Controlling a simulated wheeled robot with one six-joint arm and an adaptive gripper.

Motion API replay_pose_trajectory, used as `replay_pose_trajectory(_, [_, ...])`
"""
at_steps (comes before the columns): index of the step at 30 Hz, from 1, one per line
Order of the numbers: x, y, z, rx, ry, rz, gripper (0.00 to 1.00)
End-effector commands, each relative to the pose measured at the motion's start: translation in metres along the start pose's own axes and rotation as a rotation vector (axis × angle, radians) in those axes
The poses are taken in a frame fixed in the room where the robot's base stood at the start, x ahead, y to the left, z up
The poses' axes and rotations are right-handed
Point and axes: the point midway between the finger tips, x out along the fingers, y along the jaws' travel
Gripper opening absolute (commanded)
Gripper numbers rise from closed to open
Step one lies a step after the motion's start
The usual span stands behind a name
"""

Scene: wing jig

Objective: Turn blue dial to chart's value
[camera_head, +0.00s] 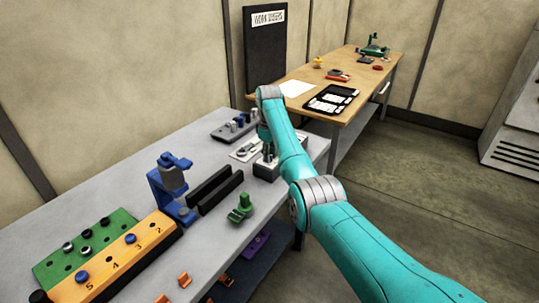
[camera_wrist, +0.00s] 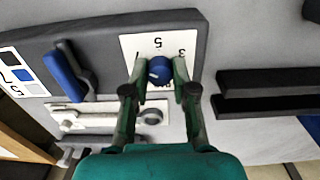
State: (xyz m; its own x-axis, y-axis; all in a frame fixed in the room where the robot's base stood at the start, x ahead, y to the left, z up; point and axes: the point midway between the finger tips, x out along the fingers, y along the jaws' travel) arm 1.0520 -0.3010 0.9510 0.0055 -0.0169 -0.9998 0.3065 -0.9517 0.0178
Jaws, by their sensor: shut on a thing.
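The blue dial (camera_wrist: 160,70) is a small round knob on a white scale plate (camera_wrist: 150,45), set on a dark grey block (camera_wrist: 100,45) in the wrist view. Numerals including 5 and 3 show on the plate. The dial's pointer mark is too small to read. My gripper (camera_wrist: 160,75) is shut on the dial, one green finger on each side. In the head view my gripper (camera_head: 267,148) reaches down to the grey bench, and the dial is hidden. A chart card (camera_wrist: 22,75) with black and blue squares and numerals is partly cut off at the left; its blue row is hard to read.
A blue lever (camera_wrist: 65,72) stands left of the dial. A pale plate with a metal bar (camera_wrist: 105,117) lies below it. Black rails (camera_wrist: 265,92) are to the right. In the head view, a blue clamp (camera_head: 172,188) and green fixture (camera_head: 240,208) stand nearby on the bench.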

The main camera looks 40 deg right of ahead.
Motion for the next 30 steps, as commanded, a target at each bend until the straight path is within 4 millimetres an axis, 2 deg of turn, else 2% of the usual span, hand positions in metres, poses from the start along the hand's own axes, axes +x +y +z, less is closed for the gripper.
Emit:
replay_pose_trajectory(9, [-0.001,0.0,0.0,-0.001,0.001,0.001,0.0])
replay_pose_trajectory(10, [-0.001,0.0,0.0,-0.001,0.001,0.001,0.34])
replay_pose_trajectory(12, [-0.001,0.0,0.0,-0.001,0.001,0.001,0.51])
replay_pose_trajectory(23, [-0.003,0.0,0.0,0.0,0.001,0.001,0.52])
replay_pose_trajectory(26, [-0.013,0.0,-0.001,0.0,0.002,0.001,0.52])
replay_pose_trajectory(30, [-0.035,0.001,-0.001,0.0,0.003,0.003,0.52])
